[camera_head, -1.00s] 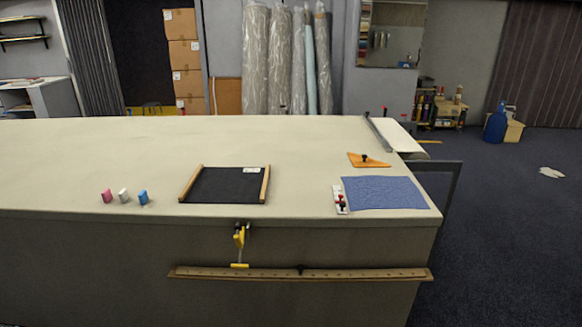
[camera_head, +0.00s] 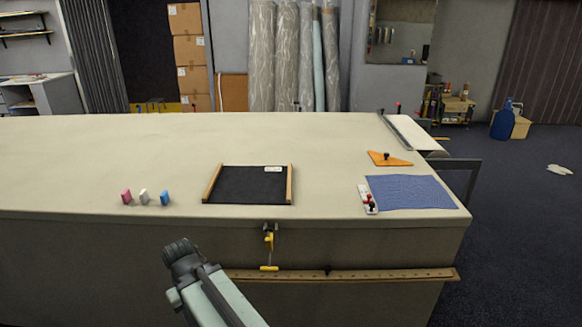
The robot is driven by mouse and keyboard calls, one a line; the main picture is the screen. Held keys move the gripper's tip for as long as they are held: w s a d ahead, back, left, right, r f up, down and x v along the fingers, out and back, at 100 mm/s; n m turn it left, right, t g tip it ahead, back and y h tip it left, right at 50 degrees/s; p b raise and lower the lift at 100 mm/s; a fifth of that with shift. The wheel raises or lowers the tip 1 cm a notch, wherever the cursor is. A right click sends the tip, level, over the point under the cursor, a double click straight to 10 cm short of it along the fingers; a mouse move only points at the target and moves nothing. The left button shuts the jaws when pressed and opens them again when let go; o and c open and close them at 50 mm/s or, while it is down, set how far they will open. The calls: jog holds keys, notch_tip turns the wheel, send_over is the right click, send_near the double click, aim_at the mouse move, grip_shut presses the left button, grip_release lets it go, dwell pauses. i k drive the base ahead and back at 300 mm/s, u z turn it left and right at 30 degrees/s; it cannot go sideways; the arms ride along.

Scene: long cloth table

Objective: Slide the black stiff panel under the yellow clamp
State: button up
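The black panel (camera_head: 246,186) lies flat on the table, between two wooden strips along its left and right sides. It carries a small white label near its far right corner. The yellow clamp (camera_head: 269,238) is at the table's front edge, in front of the panel and near its right side. Its dark upper part is at the edge and its yellow parts hang below; the panel lies apart from it. Part of my arm rises at the bottom, left of the clamp, in front of the table. No gripper fingers show.
A blue cloth (camera_head: 411,192), a white-and-red tool (camera_head: 367,199) and an orange triangle (camera_head: 389,158) lie right. A long wooden ruler (camera_head: 390,275) crosses the table front. The left tabletop is clear.

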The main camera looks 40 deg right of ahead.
aim_at(258, 186)
jog(key=z, duration=0.1)
jog(key=i, duration=1)
jog(key=u, duration=0.05)
